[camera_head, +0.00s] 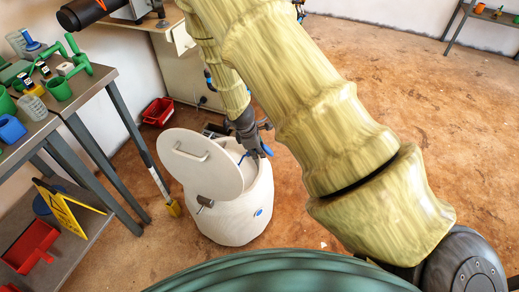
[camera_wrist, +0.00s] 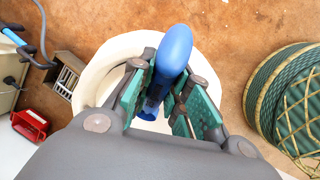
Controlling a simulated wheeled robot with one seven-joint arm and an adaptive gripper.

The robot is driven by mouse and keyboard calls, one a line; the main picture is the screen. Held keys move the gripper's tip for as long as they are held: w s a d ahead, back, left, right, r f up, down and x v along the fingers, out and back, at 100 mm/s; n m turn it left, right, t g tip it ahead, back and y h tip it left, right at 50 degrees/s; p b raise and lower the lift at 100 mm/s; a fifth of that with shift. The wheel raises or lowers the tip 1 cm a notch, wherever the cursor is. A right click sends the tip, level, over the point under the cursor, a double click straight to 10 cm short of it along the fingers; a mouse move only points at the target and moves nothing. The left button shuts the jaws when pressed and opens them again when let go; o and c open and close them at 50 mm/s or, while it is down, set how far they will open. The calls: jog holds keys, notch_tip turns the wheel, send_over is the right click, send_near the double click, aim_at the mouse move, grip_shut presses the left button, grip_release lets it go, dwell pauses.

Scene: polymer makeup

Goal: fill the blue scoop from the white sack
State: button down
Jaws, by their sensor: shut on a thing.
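A white round bin (camera_head: 235,220) stands on the floor with its round lid (camera_head: 195,160) tilted open towards the left. I see no separate white sack, and the contents of the bin cannot be made out. My gripper (camera_head: 254,143) is at the bin's open mouth. In the wrist view my gripper (camera_wrist: 160,95) is shut on the blue scoop (camera_wrist: 172,55). The scoop's handle stands up between the green pads, and its lower blue part shows below them over the bin's pale inside. The bin's rim (camera_wrist: 94,80) surrounds this on the left. The scoop's bowl is mostly hidden.
A red crate (camera_head: 158,111) lies on the floor behind the bin. A grey bench (camera_head: 85,88) with green and blue vessels is at the left. The brown floor (camera_head: 440,130) at right is open.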

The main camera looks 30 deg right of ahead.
jog(key=shift+w+a+f+g+h+b, duration=0.15)
jog(key=shift+a+f+h+b, duration=0.1)
jog(key=shift+f, duration=0.3)
jog(key=shift+w+a+f+g+h+b, duration=0.15)
jog(key=shift+f+b, duration=0.05)
jog(key=shift+f, duration=0.35)
jog(key=shift+s+d+f+t+y+p, duration=0.15)
jog(key=shift+f+t+y+p, duration=0.25)
jog(key=shift+f+y, duration=0.35)
jog(key=shift+d+f+t+y+p, duration=0.15)
jog(key=shift+f+t+y, duration=0.45)
jog(key=shift+f, duration=0.3)
jog(key=shift+s+d+f+t+y+p, duration=0.15)
jog(key=shift+f+t+y+p, duration=0.2)
jog(key=shift+f+y, duration=0.4)
jog(key=shift+s+d+r+m+t+y+p, duration=0.15)
jog(key=shift+r+t+y+p, duration=0.15)
jog(key=shift+r+p, duration=0.3)
jog(key=shift+d+r+m+t+y+p, duration=0.15)
jog(key=shift+r+t+y+p, duration=0.15)
jog(key=shift+r+p, duration=0.3)
jog(key=shift+d+r+p, duration=0.1)
jog(key=shift+r+p, duration=0.2)
jog(key=shift+r, duration=0.1)
jog(key=shift+s+d+r+y+p, duration=0.2)
jog(key=shift+r+p, duration=0.35)
jog(key=shift+r, duration=0.05)
jog(key=shift+s+d+r+y+p, duration=0.15)
jog(key=shift+d+r+y+p, duration=0.05)
jog(key=shift+r+p, duration=0.4)
